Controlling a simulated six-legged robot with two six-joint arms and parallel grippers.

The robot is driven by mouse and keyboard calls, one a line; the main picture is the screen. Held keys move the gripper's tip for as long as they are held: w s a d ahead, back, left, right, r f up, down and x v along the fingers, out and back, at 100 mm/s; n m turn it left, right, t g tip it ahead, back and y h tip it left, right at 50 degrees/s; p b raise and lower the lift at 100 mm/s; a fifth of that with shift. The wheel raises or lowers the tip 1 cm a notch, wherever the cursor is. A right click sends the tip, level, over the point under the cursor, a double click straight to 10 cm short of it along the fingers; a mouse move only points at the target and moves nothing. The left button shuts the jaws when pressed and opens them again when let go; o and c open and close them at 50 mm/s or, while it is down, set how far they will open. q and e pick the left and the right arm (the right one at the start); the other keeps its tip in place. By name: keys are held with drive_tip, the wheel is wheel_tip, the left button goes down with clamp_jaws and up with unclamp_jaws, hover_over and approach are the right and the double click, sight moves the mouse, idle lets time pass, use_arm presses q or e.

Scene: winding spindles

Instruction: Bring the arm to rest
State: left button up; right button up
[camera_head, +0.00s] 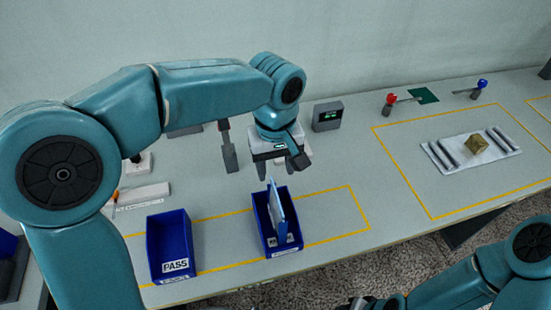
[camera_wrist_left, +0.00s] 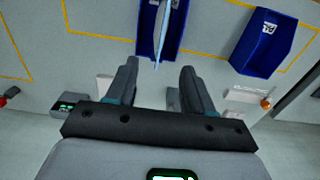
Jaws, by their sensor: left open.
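My left arm comes in from the left of the head view and bends down over the table. My left gripper (camera_head: 277,172) is open and empty above the second blue bin (camera_head: 263,222). A thin light-blue flat piece (camera_head: 277,208) stands on edge in that bin, just below the fingers. The wrist view shows the open fingers (camera_wrist_left: 158,78) with a clear gap between them, and the piece (camera_wrist_left: 163,38) ahead, apart from them. My right arm shows at the lower right of the head view; its dark end (camera_head: 362,302) is cut by the bottom edge.
A blue bin marked PASS (camera_head: 172,262) stands left of the second bin. A small display box (camera_head: 327,115) stands behind. At the right, a white tray (camera_head: 480,160) holds grey rollers and a brass-coloured block (camera_head: 478,144). Red (camera_head: 391,99) and blue-topped (camera_head: 481,85) fixtures stand farther back.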

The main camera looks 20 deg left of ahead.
use_arm(q)
wheel_tip(320, 180, up, 2)
drive_tip(key=shift+r, duration=0.1)
idle(0.4)
drive_tip(key=shift+s, duration=0.1)
